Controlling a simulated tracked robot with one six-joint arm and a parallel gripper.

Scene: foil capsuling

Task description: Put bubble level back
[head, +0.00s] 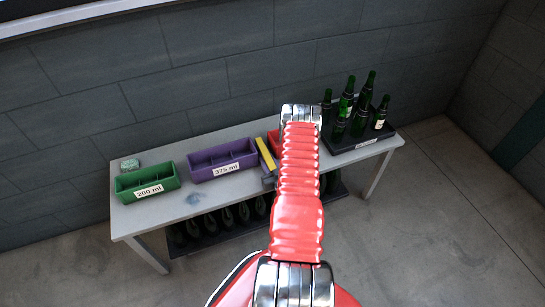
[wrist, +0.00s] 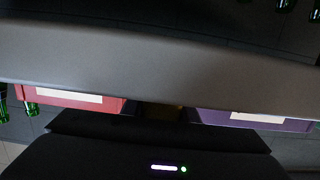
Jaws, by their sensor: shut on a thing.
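A yellow bar, which I take for the bubble level (head: 265,154), shows between the purple and red bins, just left of my arm. In the wrist view, a dim yellowish patch (wrist: 162,112) shows between the same bins, at the edge of my gripper's dark body. My gripper (head: 268,181) shows only as a small dark part at the near end of the yellow bar, and it is shut on the bar. Its fingertips are mostly hidden, and I cannot tell whether the bar touches the table.
The grey table (head: 190,205) holds a green 200 ml bin (head: 147,184), a purple 375 ml bin (head: 222,163), a red bin (head: 274,138) partly behind my arm, and a black tray of green bottles (head: 362,141). A greenish block (head: 130,164) lies behind the green bin. Bottles fill the lower shelf.

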